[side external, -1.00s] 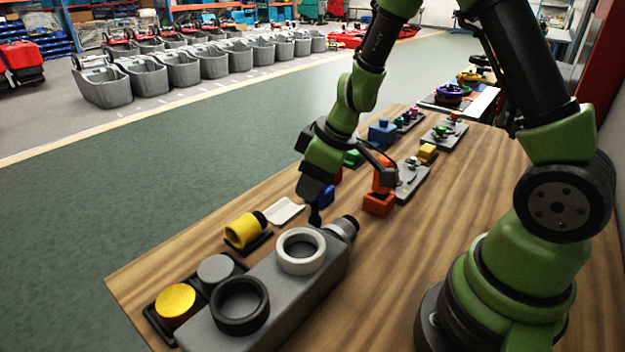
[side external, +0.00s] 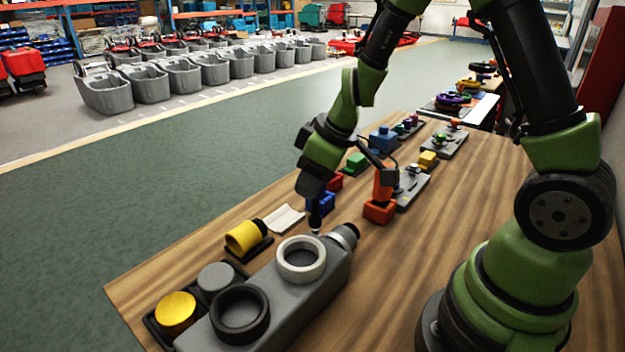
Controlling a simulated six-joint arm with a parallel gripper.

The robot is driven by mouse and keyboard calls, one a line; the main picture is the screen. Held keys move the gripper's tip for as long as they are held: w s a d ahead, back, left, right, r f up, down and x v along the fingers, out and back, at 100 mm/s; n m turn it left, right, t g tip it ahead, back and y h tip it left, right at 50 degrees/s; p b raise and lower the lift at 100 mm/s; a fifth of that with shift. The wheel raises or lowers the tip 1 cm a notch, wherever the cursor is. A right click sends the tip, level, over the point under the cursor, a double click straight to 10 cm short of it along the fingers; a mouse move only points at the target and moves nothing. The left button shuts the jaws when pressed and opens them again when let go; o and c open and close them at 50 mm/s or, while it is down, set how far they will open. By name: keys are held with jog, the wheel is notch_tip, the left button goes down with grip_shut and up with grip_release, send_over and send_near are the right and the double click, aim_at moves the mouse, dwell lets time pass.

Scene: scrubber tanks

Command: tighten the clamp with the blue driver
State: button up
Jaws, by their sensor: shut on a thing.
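My gripper (side external: 313,200) points down over the far end of the grey tank (side external: 318,292). It is shut on a slim dark driver (side external: 315,220); the driver's handle is mostly hidden by the fingers, so I cannot tell its colour. The driver's tip is close to the tank's end, just left of the grey spout (side external: 345,236) with its black cap. I cannot tell whether the tip touches. The clamp is too small to make out there. A blue block (side external: 324,203) stands behind the gripper, partly hidden.
A white ring (side external: 301,279) and a black ring (side external: 239,335) sit on the tank. Yellow cylinder (side external: 242,237), white cloth (side external: 285,218) and a tray with yellow disc (side external: 176,310) lie left. An orange block (side external: 379,212) stands right of the gripper.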

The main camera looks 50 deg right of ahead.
jog(key=n+y, duration=0.1)
jog(key=n, duration=0.2)
jog(key=n+g+y, duration=0.1)
jog(key=n, duration=0.2)
jog(key=n+g, duration=0.1)
jog(key=n, duration=0.2)
jog(key=n+g+y, duration=0.1)
jog(key=n, duration=0.3)
jog(key=shift+s+a+g, duration=0.15)
jog(key=shift+s+g, duration=0.05)
jog(key=shift+g, duration=0.2)
jog(key=n+g, duration=0.1)
jog(key=n, duration=0.3)
jog(key=shift+n+g, duration=0.3)
jog(key=shift+g, duration=0.1)
jog(key=n+g, duration=0.1)
jog(key=n, duration=0.2)
jog(key=shift+s+h, duration=0.2)
jog(key=shift+h, duration=0.1)
jog(key=shift+f, duration=0.9)
